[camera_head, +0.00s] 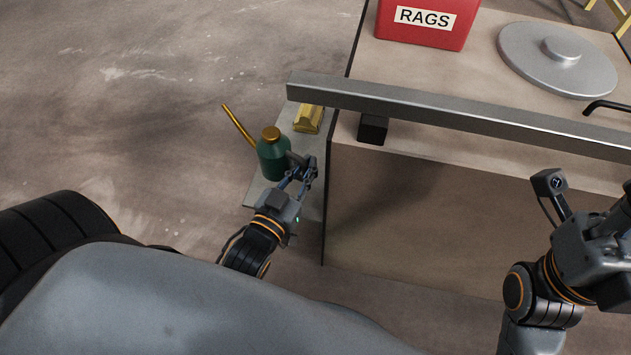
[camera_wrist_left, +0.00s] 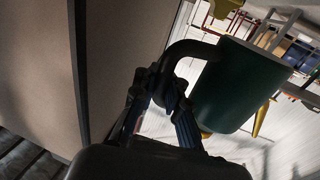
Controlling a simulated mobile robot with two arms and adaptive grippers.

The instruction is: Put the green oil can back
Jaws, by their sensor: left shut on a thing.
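The green oil can (camera_head: 273,157), with a brass cap and a long thin brass spout, is upright over a grey side shelf (camera_head: 257,191) on the left of the bench. My left gripper (camera_head: 299,172) is shut on the can's dark handle, on the right side of the can. In the left wrist view the green body (camera_wrist_left: 238,88) and the curved handle fill the right half, with the fingers closed at the handle. I cannot tell whether the can's base touches the shelf. My right arm shows at the lower right, but its fingertips are out of the picture.
A yellow object (camera_head: 308,119) lies on the shelf behind the can. A long metal bar (camera_head: 440,108) crosses the bench, over a black block (camera_head: 373,129). A red RAGS box (camera_head: 425,36) and a round metal lid (camera_head: 556,62) stand farther back. The floor at left is clear.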

